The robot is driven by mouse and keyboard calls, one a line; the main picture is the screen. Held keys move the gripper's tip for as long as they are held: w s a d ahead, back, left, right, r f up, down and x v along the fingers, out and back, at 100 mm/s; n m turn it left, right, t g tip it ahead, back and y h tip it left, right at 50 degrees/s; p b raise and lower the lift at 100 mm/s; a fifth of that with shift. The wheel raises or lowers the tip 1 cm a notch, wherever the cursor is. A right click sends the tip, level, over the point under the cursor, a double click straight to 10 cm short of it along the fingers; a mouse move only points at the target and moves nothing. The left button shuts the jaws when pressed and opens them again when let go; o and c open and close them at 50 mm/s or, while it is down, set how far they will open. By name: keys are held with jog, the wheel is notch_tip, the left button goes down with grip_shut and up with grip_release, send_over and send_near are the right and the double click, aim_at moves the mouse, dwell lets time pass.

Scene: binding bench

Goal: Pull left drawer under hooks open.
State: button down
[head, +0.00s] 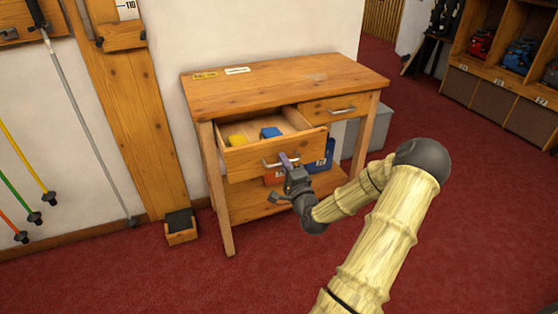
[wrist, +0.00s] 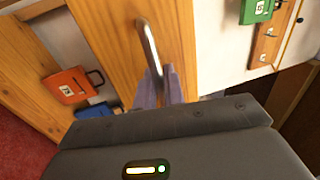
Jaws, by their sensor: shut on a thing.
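The left drawer (head: 262,157) of the wooden bench stands pulled out, with its inside showing from above. A yellow block (head: 236,140) and a blue block (head: 270,132) lie in it. Its metal bar handle (head: 270,164) is on the front. My gripper (head: 288,161) is shut on the handle near its right part. In the wrist view the handle (wrist: 149,42) runs down between my gripper's fingers (wrist: 159,90), against the wooden drawer front (wrist: 108,35). The fingers hide part of the handle.
The right drawer (head: 328,109) is closed. Orange (wrist: 73,85) and blue (head: 320,160) numbered items show below the drawers. A grey bin (head: 381,128) stands right of the bench (head: 215,86). Ski poles (head: 92,130) lean at the left. Red carpet in front is clear.

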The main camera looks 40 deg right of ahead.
jog(key=shift+f, duration=0.1)
jog(key=c, duration=1.7)
grip_release()
jog(key=shift+w, duration=0.1)
jog(key=shift+p+v, duration=3.05)
jog(key=shift+v, duration=5.7)
jog(key=shift+w+a, duration=0.1)
